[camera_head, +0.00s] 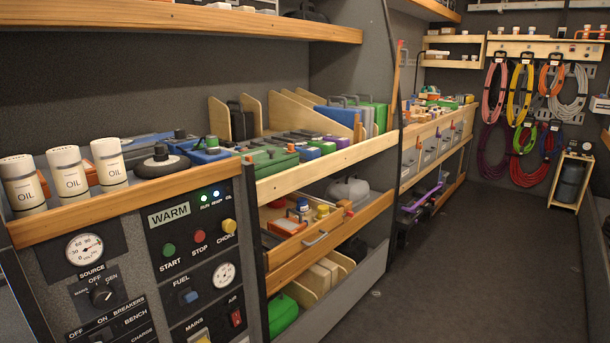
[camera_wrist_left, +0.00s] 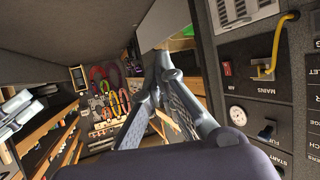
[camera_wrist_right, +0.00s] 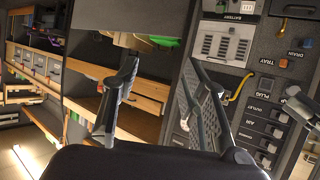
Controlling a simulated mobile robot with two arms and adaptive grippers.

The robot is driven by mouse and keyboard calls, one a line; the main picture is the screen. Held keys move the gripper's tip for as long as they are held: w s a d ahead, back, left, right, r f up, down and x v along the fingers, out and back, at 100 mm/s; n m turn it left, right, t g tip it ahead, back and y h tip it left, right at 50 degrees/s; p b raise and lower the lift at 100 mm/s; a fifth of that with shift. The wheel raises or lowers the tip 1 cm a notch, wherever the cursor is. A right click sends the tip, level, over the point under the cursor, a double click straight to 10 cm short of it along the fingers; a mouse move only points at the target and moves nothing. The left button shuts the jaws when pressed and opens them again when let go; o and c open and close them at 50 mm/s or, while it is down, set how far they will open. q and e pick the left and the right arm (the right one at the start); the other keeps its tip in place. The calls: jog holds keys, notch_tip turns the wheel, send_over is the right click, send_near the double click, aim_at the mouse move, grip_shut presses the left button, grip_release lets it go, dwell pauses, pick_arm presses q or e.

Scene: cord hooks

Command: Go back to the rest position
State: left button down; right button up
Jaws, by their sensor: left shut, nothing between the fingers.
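My left gripper (camera_wrist_left: 163,72) shows in the left wrist view with its fingers together and nothing between them. It points along the room, beside the control panel (camera_wrist_left: 245,90). My right gripper (camera_wrist_right: 158,75) shows in the right wrist view with its fingers apart and nothing between them. It is in front of the shelving and the control panel (camera_wrist_right: 250,100). Neither gripper shows in the head view. Several coloured cords hang in coils from the hook rail (camera_head: 545,52) at the far end, away from both grippers.
The control panel (camera_head: 165,270) with knobs and switches stands at the near left. Oil cans (camera_head: 68,172) stand on the ledge above it. Wooden shelves (camera_head: 330,160) with cases and drawers run along the left wall. The dark floor (camera_head: 460,270) is clear on the right.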

pick_arm(q)
jog(key=s+a+f+g+y+p, duration=0.1)
jog(key=s+a+f+g+p, duration=0.2)
jog(key=s, duration=0.8)
jog(key=s+a+f+g+y+p, duration=0.1)
jog(key=s+a+f+g+p, duration=0.2)
jog(key=s, duration=0.7)
jog(key=s+a+f+g+y+p, duration=0.1)
jog(key=s+a+f+g+p, duration=0.2)
jog(key=s, duration=0.8)
jog(key=g+p, duration=0.2)
jog(key=shift+s+a+f+n+g, duration=0.15)
jog(key=shift+s+a+n+g, duration=0.05)
jog(key=shift+s+n+g, duration=0.1)
pick_arm(e)
jog(key=s+d+f+g+h, duration=0.1)
jog(key=s+d+f+g, duration=0.2)
jog(key=s, duration=0.8)
jog(key=s+d+f+g+h, duration=0.1)
jog(key=s+d+f+g, duration=0.2)
jog(key=s, duration=0.7)
jog(key=s+d+f+g+h, duration=0.1)
jog(key=s+d+f+g, duration=0.2)
jog(key=s, duration=0.8)
jog(key=g, duration=0.2)
jog(key=shift+s+d+f+m+g, duration=0.15)
jog(key=shift+s+m+g, duration=0.15)
